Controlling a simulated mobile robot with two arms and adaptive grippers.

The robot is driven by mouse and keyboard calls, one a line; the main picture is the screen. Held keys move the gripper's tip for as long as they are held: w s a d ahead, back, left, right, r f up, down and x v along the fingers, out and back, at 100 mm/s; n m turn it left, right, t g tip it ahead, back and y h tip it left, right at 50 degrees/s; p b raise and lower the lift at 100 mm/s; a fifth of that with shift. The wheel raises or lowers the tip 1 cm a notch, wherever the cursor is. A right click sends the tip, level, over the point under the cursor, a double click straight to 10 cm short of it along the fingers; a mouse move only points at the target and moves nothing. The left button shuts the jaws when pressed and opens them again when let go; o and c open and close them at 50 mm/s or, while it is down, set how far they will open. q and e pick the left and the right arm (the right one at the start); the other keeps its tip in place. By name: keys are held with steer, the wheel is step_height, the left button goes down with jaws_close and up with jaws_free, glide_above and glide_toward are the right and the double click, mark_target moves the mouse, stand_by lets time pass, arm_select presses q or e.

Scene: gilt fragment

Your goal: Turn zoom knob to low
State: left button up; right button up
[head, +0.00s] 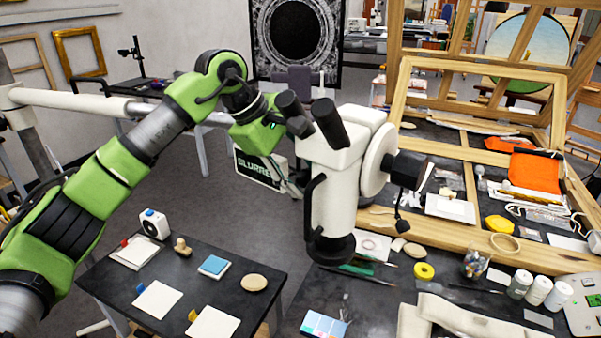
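A white stereo microscope (338,185) with two black eyepieces stands in the middle of the head view. A large black knob (408,170) sticks out on its right side; I cannot tell whether this is the zoom knob, and no setting marks are readable. A black loop handle (309,205) is on its left side. My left arm comes in from the left, and my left gripper (291,183) is just left of the microscope body, largely hidden behind it. I cannot see whether its fingers touch anything. My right gripper is not in view.
A dark sign (258,168) with partly hidden white lettering is behind my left wrist. A small black table (255,310) at lower left holds cards and stamps. The workbench at right is crowded with wooden frames (480,66), jars (520,284) and yellow tape (424,271).

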arm_select(q)
steer(key=v, duration=1.2)
